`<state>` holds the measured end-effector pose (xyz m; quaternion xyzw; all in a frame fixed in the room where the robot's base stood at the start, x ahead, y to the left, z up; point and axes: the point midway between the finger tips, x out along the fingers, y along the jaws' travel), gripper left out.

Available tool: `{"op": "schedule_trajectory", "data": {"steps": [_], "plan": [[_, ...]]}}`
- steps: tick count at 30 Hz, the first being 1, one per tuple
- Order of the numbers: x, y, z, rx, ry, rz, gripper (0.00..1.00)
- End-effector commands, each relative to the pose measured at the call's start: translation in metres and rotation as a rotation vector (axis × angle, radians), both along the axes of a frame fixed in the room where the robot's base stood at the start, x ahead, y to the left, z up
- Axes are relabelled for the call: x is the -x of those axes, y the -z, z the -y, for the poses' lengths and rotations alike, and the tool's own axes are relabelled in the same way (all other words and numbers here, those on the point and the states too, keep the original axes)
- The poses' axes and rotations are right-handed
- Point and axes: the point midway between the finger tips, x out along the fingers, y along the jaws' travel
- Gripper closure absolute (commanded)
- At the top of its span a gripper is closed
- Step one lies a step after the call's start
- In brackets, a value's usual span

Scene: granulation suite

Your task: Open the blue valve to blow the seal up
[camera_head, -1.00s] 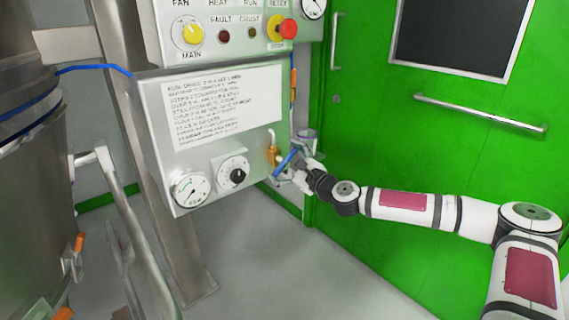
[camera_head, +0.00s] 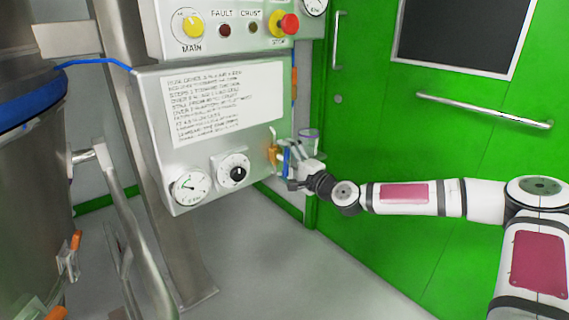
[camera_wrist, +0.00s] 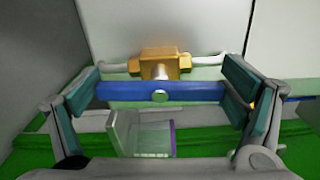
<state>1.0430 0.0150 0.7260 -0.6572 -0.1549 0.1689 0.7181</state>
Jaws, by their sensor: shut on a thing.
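The blue valve handle (camera_head: 286,160) is at the right side of the grey control box, in front of a brass valve body (camera_head: 273,153). My gripper (camera_head: 291,163) is on the handle, reaching in from the right. In the wrist view the blue handle (camera_wrist: 120,91) spans between the two finger pads, and my gripper (camera_wrist: 160,88) is shut on it. The handle lies roughly parallel to the thin pipe (camera_wrist: 205,62) on the brass body (camera_wrist: 160,60). The seal cannot be made out for certain.
The control box (camera_head: 150,125) carries a text plate, a pressure gauge (camera_head: 190,186) and a black-knobbed dial (camera_head: 234,172). A small grey cylinder (camera_head: 309,138) stands close behind my gripper. The green door (camera_head: 430,180) has a bar handle. A steel vessel (camera_head: 30,190) stands at the left.

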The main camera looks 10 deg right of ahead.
Motion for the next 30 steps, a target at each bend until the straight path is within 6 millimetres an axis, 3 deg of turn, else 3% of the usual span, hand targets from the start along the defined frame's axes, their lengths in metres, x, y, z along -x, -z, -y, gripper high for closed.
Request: {"op": "schedule_trajectory", "data": {"steps": [23,24,25,30], "plan": [[0.0006,0.0026,-0.0002,0.097,-0.001,0.045,0.37],[0.0007,0.0026,-0.0003,0.097,-0.002,0.045,0.05],[0.0007,0.0026,-0.0003,0.097,-0.002,0.045,0.0],[0.0004,0.0019,-0.0001,0.095,-0.001,0.045,0.0]]}}
